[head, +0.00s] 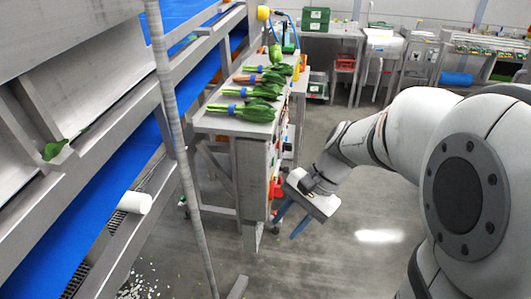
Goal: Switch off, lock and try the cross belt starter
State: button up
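My gripper (284,228) hangs over the floor, right of the end of a grey metal bench. Its two blue fingers point down and left and stand apart, with nothing seen between them. A small red part (277,187) shows on the bench's right side, just left of my gripper; it may belong to the starter, but its shape is too small to tell. Other small dark and red fittings sit farther along that side, seen edge-on. No starter switch position or lock can be made out. I cannot tell whether my gripper touches the red part.
The bench top (222,122) holds several banded bunches of greens (258,108). Blue belts (85,228) in a metal frame run along the left, with a white roller (135,202) and a thin upright post (172,110). Green crates (316,20) stand at the back. Grey floor (340,245) is open below my arm.

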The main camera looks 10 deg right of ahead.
jog(key=w+d+f+m+t+y+b, duration=0.1)
jog(key=w+d+f+m+y+b, duration=0.1)
jog(key=w+f+m+y+b, duration=0.65)
jog(key=m+t+y+b, duration=0.2)
jog(key=m+t, duration=0.3)
jog(key=t, duration=0.1)
send_near(277, 191)
jog(key=b+x, duration=0.2)
jog(key=x, duration=0.5)
jog(key=shift+w+a+r, duration=0.15)
jog(key=shift+w+a, duration=0.05)
jog(key=shift+w, duration=0.1)
jog(key=shift+y, duration=0.25)
jog(key=shift+c, duration=0.4)
